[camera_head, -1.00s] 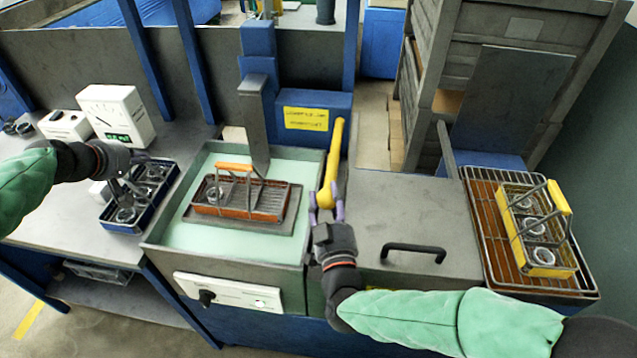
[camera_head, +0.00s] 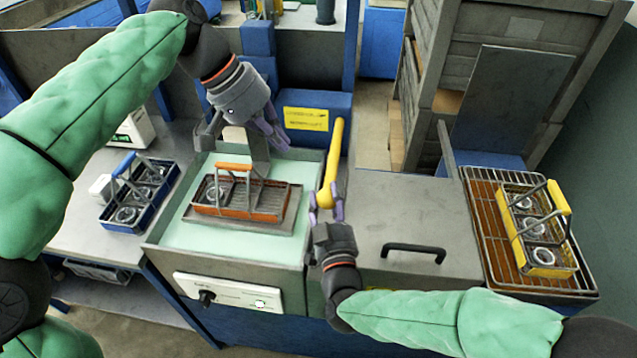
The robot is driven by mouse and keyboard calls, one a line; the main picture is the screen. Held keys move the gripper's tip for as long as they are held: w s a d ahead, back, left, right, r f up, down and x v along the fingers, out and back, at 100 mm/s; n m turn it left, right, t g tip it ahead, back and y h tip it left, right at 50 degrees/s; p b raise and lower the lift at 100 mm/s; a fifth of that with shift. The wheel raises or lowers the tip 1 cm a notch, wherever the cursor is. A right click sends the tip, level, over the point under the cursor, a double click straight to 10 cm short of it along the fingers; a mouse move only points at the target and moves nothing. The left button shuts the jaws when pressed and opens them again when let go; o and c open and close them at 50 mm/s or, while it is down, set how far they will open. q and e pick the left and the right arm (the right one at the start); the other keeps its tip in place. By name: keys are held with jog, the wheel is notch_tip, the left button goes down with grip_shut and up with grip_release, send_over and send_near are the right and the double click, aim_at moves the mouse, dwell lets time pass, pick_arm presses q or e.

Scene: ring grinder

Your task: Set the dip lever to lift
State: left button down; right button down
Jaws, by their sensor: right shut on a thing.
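The yellow dip lever (camera_head: 335,158) stands upright at the right rim of the tank, its lower end toward me. My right gripper (camera_head: 326,203) is shut on the lever's lower end. An orange basket (camera_head: 240,207) with an orange handle rests on the grey platform (camera_head: 240,222) in the tank (camera_head: 185,237) of pale green liquid. The platform shows at about the liquid's surface. My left gripper (camera_head: 279,139) hangs above the back of the tank, away from the lever. Its fingers overlap in this view, so I cannot tell how far apart they are.
A blue basket (camera_head: 129,213) with rings stands on the left bench. A yellow basket (camera_head: 530,262) with rings stands on the rack (camera_head: 489,237) at the right. A grey lid with a black handle (camera_head: 413,250) lies right of the lever. A control panel (camera_head: 228,293) is on the tank's front.

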jog(key=shift+d+r, duration=0.1)
jog(key=shift+r, duration=0.05)
pick_arm(q)
send_near(321, 195)
jog(key=x, duration=0.3)
jog(key=d+x, duration=0.1)
jog(key=x, duration=0.3)
jog(key=shift+w+r, duration=0.1)
jog(key=shift+r, duration=0.1)
jog(key=shift+a+f, duration=0.1)
jog(key=shift+f, duration=0.85)
pick_arm(e)
jog(key=shift+w, duration=0.1)
pick_arm(q)
jog(key=shift+f, duration=0.35)
pick_arm(e)
jog(key=shift+r, duration=0.2)
jog(key=c, duration=0.7)
grip_release()
jog(key=shift+o, duration=0.3)
jog(key=shift+w, duration=0.1)
pick_arm(q)
jog(key=shift+r, duration=0.2)
pick_arm(e)
jog(key=shift+f, duration=0.3)
